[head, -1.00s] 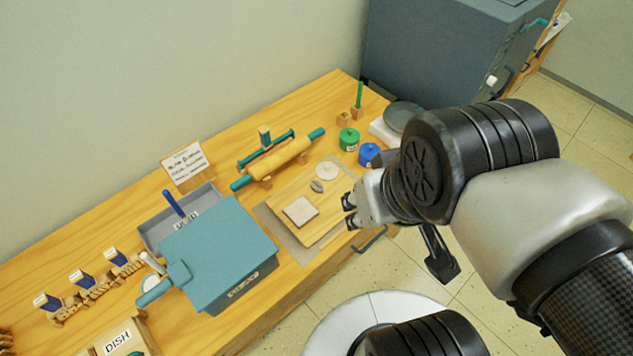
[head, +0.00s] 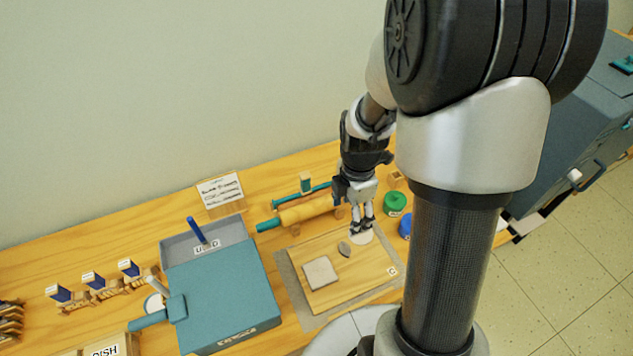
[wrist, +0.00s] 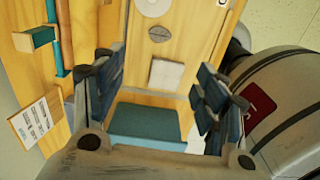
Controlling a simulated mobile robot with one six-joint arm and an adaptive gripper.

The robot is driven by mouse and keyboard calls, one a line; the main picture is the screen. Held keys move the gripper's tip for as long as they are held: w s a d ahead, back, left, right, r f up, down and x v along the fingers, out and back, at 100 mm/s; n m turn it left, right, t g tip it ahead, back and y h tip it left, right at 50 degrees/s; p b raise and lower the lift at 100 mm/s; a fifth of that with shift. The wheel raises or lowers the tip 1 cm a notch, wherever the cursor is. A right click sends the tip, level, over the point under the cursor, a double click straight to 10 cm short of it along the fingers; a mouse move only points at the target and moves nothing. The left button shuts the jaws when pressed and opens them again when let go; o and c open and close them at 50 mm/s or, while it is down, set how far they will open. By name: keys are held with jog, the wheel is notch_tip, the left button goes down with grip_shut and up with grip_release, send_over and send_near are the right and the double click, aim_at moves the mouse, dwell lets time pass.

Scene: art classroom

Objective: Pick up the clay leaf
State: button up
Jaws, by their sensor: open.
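The clay leaf, a small dark grey oval (head: 344,249), lies on the wooden board (head: 355,285) between a pale round disc (head: 360,238) and a pale square slab (head: 320,272). In the wrist view the leaf (wrist: 159,34) lies flat near the top centre, beyond the fingertips. My gripper (head: 362,226) points down above the far part of the board, by the disc and to the right of the leaf. In the wrist view my gripper (wrist: 154,68) has its fingers spread wide with nothing between them. The leaf is in plain sight in both views.
A rolling pin (head: 307,213) on a stand lies behind the board. Green (head: 395,203) and blue (head: 406,226) jars stand to the right. A sign (head: 220,190) stands at the back.

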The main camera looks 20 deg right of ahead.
jog(key=b, duration=0.4)
send_over(345, 248)
jog(key=f, duration=1.2)
jog(key=shift+s+a, duration=0.15)
jog(key=shift+s, duration=0.05)
jog(key=shift+w+f+b, duration=0.15)
jog(key=shift+f+b, duration=1.05)
jog(key=shift+f, duration=1.8)
jog(key=shift+r, duration=0.1)
jog(key=c, duration=1.2)
